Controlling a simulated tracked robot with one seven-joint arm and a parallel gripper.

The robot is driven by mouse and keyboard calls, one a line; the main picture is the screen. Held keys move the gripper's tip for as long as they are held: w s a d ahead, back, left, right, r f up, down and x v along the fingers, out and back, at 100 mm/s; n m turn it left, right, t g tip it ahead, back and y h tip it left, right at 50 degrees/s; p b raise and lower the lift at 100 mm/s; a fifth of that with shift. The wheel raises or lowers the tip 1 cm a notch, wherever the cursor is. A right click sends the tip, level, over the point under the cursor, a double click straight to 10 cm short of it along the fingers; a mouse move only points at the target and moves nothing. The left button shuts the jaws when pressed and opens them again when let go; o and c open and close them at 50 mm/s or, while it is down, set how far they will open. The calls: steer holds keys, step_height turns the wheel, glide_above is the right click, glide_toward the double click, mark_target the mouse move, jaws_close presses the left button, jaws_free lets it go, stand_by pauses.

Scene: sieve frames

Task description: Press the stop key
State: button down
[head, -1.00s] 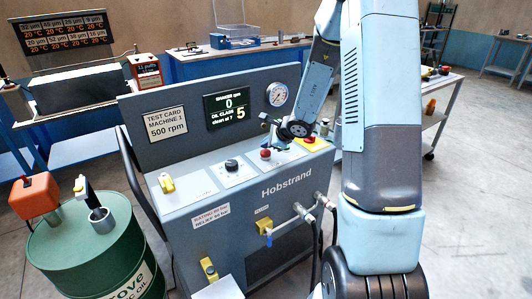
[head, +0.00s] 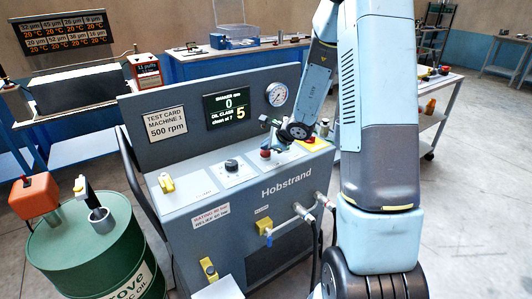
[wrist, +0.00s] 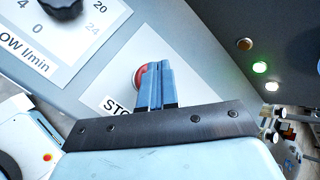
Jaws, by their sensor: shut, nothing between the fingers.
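The stop key is a red round button (head: 265,154) on a pale plate on the sloped top of the grey test machine. In the wrist view the red key (wrist: 139,83) shows beside and behind my fingers, on a plate whose visible letters read "STO". My gripper (wrist: 158,68) is shut and empty, its two blue fingers side by side and overlapping the key's right part. In the head view my gripper (head: 274,144) is just over the key. I cannot tell whether the fingertips touch it.
A black knob (head: 231,165) sits left of the key, and a yellow plate (head: 318,147) with a red button sits to its right. The machine's display (head: 227,107) reads 0 rpm and oil class 5. A green lamp (wrist: 259,67) glows in the wrist view.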

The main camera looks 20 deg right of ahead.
mark_target(267, 153)
steer(key=shift+f, duration=0.45)
stand_by(0.8)
steer(key=shift+r, duration=0.9)
steer(key=shift+r, duration=0.1)
steer(key=shift+r, duration=2.4)
